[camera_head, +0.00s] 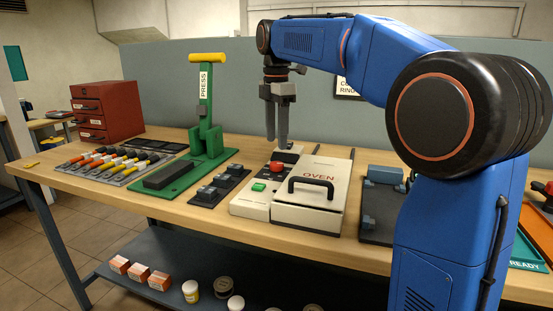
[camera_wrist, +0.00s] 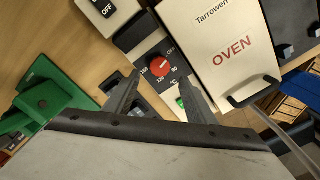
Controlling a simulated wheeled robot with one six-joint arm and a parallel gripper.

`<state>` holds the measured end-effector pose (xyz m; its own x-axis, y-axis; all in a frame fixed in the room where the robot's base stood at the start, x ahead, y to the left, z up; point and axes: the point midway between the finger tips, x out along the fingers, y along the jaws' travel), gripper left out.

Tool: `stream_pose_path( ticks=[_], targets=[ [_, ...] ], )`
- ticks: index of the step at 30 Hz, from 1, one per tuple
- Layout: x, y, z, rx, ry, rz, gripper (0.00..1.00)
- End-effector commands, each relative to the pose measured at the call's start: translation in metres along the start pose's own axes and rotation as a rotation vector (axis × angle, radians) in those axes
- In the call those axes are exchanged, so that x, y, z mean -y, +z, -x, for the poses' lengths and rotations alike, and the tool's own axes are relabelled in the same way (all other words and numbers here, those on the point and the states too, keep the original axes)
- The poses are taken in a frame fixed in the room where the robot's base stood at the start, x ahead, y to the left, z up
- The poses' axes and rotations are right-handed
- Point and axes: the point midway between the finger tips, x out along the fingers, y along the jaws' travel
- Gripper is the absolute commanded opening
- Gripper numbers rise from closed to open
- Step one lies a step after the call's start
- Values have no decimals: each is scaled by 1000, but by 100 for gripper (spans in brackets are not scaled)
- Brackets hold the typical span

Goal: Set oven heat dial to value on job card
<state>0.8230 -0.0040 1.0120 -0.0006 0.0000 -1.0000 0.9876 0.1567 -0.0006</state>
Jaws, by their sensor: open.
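The oven (camera_head: 310,208) is a cream box on the bench with a black handle on its lid; its lid also shows in the wrist view (camera_wrist: 210,65). Its red heat dial (camera_head: 276,167) sits on the dark control panel to the left of the lid. In the wrist view the dial (camera_wrist: 160,66) is ringed by OFF, 80, 120 and 160 marks; its exact setting is hard to tell. My gripper (camera_head: 277,139) is open, pointing down above the panel and apart from the dial. Its fingers (camera_wrist: 151,77) show below the dial in the wrist view. No readable job card shows.
A green press (camera_head: 207,115) stands left of the oven. A green button (camera_head: 259,187) sits in front of the dial. A white unit with an OFF switch (camera_wrist: 104,8) is close by. A dark fixture (camera_head: 384,176) lies right of the oven. Tools lie at the left.

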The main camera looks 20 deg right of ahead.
Motion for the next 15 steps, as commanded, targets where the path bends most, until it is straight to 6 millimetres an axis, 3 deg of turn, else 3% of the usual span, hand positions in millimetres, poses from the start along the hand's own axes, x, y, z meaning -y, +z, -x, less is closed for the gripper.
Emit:
stream_pose_path(
  ticks=[9, 15],
  targets=[
    [1, 0, -52, 0, -1, 0, 50],
    [0, 0, -69, 0, 0, 0, 50]
  ],
)
